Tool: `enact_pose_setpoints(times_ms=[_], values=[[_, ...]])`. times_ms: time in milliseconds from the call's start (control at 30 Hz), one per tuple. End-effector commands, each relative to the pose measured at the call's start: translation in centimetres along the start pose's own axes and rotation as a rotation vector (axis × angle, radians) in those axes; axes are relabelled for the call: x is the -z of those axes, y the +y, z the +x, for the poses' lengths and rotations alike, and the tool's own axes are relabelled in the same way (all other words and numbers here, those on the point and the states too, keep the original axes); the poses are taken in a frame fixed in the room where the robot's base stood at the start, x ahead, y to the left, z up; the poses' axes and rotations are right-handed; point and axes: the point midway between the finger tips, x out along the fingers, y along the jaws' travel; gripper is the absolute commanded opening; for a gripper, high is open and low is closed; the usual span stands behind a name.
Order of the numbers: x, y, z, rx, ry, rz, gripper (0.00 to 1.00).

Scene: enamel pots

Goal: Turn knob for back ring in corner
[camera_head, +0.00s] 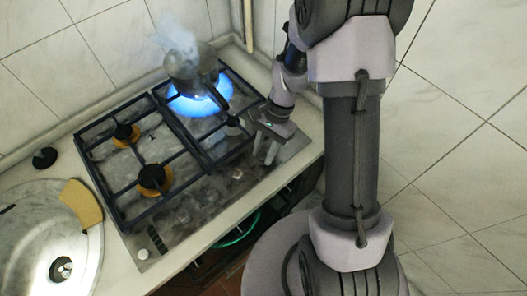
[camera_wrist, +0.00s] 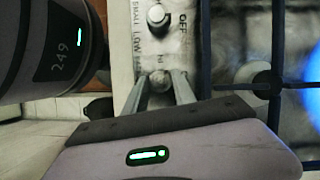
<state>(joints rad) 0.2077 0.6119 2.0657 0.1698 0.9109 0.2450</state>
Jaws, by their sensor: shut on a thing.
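A gas hob (camera_head: 135,205) has a row of knobs along its steel front strip. My gripper (camera_head: 264,155) reaches down over the right end of that strip. In the wrist view its two fingers (camera_wrist: 162,88) are closed on either side of a round knob (camera_wrist: 160,80), which is partly hidden between them. A neighbouring knob (camera_wrist: 157,17) is free, with printed marks beside it. A dark pot (camera_head: 190,68) sits on the back right ring over a large blue flame (camera_head: 205,100), with steam rising above it.
Two unlit burners (camera_head: 126,134) (camera_head: 153,178) are on the left side of the hob. A round sink (camera_head: 40,240) with a yellow sponge (camera_head: 80,204) on its rim is at the left. The tiled wall is behind. Black grates stand close beside the gripper.

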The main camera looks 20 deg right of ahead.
Motion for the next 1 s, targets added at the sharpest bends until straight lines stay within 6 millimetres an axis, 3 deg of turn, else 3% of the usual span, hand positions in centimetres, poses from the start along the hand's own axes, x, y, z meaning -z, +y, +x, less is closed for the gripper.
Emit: enact_pose_setpoints(times_ms=[600,1000], values=[[0.0,0.38,0.22,0.222,0.001,0.534,0.0],[-0.15,0.5,0.19,0.329,0.001,0.793,0.0]])
